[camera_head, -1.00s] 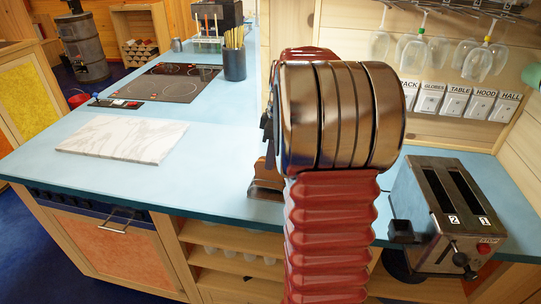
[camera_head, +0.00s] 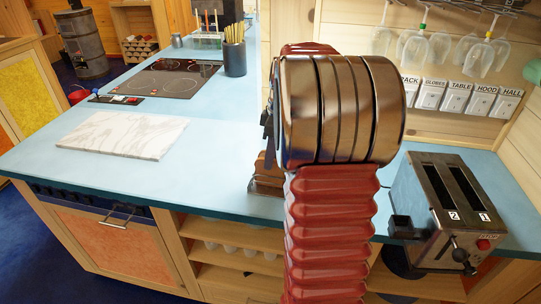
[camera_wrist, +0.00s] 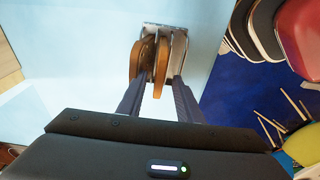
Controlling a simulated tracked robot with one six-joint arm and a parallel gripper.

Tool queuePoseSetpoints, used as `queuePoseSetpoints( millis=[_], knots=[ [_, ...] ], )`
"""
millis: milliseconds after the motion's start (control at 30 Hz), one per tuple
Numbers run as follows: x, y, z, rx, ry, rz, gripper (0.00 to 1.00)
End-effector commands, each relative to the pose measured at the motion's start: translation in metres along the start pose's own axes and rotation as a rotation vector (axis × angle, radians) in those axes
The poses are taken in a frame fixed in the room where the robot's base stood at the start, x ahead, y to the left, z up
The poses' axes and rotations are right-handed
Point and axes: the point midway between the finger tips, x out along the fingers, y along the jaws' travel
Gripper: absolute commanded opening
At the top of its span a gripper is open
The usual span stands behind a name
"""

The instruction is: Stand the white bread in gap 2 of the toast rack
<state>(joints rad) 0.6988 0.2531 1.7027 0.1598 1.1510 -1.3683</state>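The toast rack (camera_wrist: 180,38) is a small metal frame on the blue counter in the wrist view. Two brown-edged bread slices, a left one (camera_wrist: 147,58) and a right one (camera_wrist: 161,68), stand on edge side by side in it. I cannot tell which is the white bread, nor read the gap numbers. The right finger is clear of the right slice; the left is close to the left slice. In the head view my arm hides most of the rack; a brown part (camera_head: 268,175) shows.
The toaster (camera_head: 440,205), with slots marked 1 and 2, stands at the right. A marble board (camera_head: 124,135) lies on the left counter, with a hob (camera_head: 165,80) and a dark utensil pot (camera_head: 235,60) behind. Glasses (camera_head: 415,50) hang at upper right. The counter edge is close to the rack.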

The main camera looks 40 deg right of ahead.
Motion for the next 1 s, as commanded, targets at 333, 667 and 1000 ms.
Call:
queuePoseSetpoints(
  millis=[333, 667, 1000],
  knots=[
    [-0.025, 0.001, -0.001, -0.001, 0.001, 0.004, 0.33],
    [-0.081, 0.001, -0.001, 0.0, 0.0, 0.003, 0.33],
    [-0.13, 0.001, -0.001, 0.0, 0.0, 0.001, 0.33]
  ],
)
